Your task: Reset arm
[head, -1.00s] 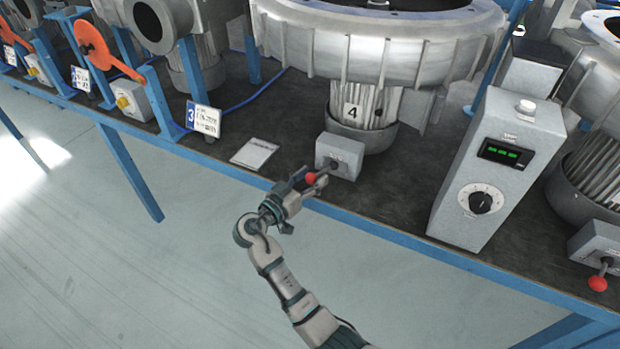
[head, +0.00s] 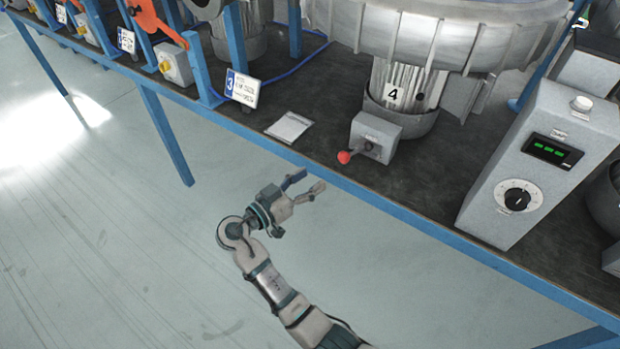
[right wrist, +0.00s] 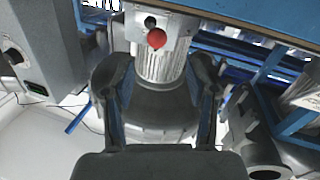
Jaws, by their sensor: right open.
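My right gripper (head: 306,187) is open and empty in the head view, in the air in front of the bench's blue front edge. It is apart from the red-knobbed lever (head: 345,157) on the small grey switch box (head: 376,138) of blower 4 (head: 405,88). In the right wrist view the two fingers (right wrist: 160,105) stand wide apart, with nothing between them, and the red knob (right wrist: 156,38) shows beyond them. My left gripper is not in view.
The bench (head: 330,160) has a blue edge rail. A grey control box (head: 530,165) with a green display and black dial stands at right. The floor (head: 110,240) in front is clear.

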